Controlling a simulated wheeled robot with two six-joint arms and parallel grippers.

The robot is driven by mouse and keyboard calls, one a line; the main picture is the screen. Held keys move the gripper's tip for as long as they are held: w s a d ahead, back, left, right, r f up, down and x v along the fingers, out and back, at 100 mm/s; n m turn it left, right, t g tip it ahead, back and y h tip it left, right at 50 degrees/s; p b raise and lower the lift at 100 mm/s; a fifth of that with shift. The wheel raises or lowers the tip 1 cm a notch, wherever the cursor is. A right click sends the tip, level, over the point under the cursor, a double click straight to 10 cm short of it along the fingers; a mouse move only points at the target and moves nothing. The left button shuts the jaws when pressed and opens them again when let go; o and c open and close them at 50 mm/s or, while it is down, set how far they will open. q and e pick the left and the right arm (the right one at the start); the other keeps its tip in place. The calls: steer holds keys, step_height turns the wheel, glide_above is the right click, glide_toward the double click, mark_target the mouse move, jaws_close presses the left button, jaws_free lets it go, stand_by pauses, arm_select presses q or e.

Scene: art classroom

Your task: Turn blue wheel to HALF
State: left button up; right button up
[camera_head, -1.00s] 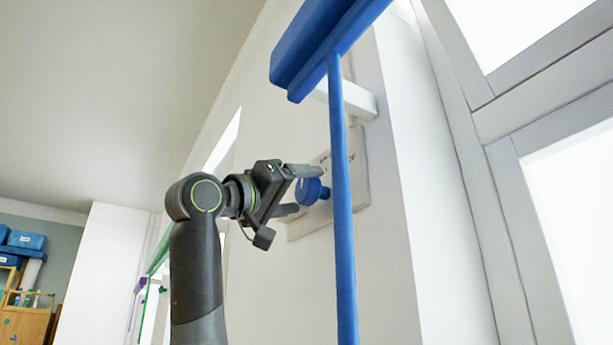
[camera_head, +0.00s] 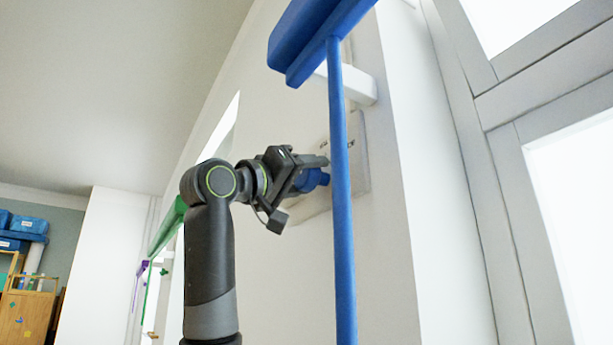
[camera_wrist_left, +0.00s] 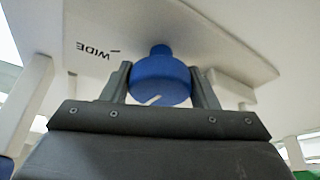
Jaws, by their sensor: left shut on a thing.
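The blue wheel (camera_head: 308,180) sits on a pale panel (camera_head: 361,150) on the wall, partly hidden by my gripper and a blue pole. In the left wrist view the wheel (camera_wrist_left: 160,80) shows as a blue knob with a white mark on its lower face. My right gripper is in no view.
A long blue pole (camera_head: 342,210) hangs in front of the panel, below a blue bar (camera_head: 312,40) on a white bracket (camera_head: 358,86). A window frame (camera_head: 545,70) is at the right. A wooden cabinet (camera_head: 25,315) with blue boxes (camera_head: 28,225) stands far left.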

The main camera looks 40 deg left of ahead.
arm_select(q)
steer(key=shift+f+n, duration=0.1)
steer(key=shift+n, duration=0.5)
steer(key=o, duration=1)
steer(key=shift+y, duration=0.3)
steer(key=shift+c, duration=0.2)
steer(key=b+v, duration=0.9)
steer(key=v, duration=0.8)
steer(key=shift+s, duration=0.2)
